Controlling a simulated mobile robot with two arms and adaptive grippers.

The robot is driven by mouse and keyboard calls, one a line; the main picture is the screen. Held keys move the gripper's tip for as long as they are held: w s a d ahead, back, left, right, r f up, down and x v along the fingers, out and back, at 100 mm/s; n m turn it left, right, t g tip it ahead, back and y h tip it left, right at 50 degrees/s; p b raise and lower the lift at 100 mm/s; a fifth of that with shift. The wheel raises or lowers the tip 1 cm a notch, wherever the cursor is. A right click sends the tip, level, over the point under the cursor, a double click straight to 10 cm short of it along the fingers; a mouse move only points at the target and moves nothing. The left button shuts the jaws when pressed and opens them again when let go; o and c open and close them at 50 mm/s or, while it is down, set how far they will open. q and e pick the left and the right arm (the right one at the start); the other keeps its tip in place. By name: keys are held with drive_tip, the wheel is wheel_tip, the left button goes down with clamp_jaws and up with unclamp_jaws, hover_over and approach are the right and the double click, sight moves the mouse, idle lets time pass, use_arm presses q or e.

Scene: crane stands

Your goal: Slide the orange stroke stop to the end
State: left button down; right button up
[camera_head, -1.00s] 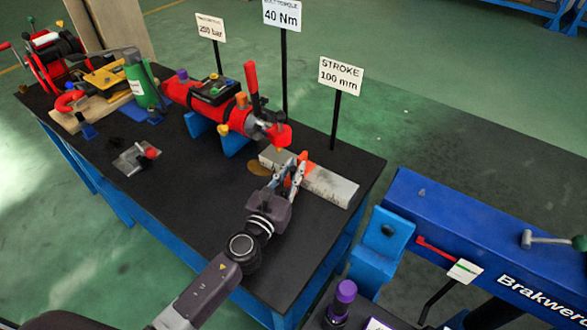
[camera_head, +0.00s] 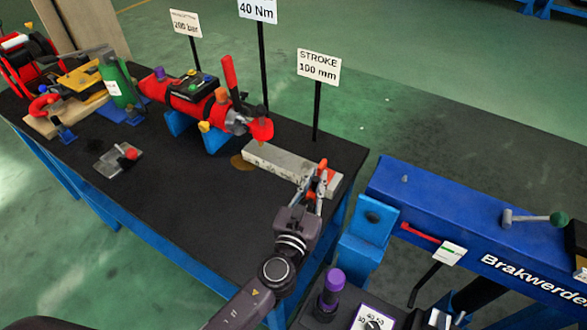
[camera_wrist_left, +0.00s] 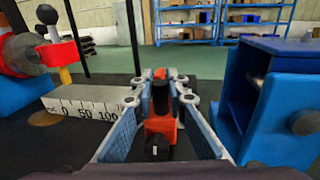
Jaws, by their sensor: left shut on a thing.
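The orange stroke stop (camera_head: 322,167) is near the right end of the pale grey scale block (camera_head: 272,162) on the black table. My left gripper (camera_head: 317,179) is shut on the stop, its arm coming from below. In the left wrist view the orange stop (camera_wrist_left: 160,128) sits between the two blue finger pads of my gripper (camera_wrist_left: 160,112). The block (camera_wrist_left: 85,106) shows the marks 0, 50 and 100 to the left of the stop. The fingers hide part of the stop and the block's right end. My right gripper is not in view.
A red cylinder (camera_head: 190,103) with an orange-red head stands just left of the block. The STROKE 100 mm sign (camera_head: 319,66) stands behind it. A blue Brakwerden press (camera_head: 470,230) is close on the right.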

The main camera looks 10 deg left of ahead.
use_arm(q)
drive_tip(key=shift+s+d+f, duration=0.1)
drive_tip(key=shift+s+d, duration=0.15)
drive_tip(key=shift+d, duration=0.35)
drive_tip(key=c, duration=1.9)
unclamp_jaws()
drive_tip(key=shift+s, duration=0.1)
drive_tip(key=s, duration=0.4)
drive_tip(key=s+a, duration=0.1)
drive_tip(key=s, duration=0.2)
drive_tip(key=s+a, duration=0.1)
drive_tip(key=s, duration=0.3)
drive_tip(key=shift+s+a, duration=0.2)
drive_tip(key=shift+s, duration=0.15)
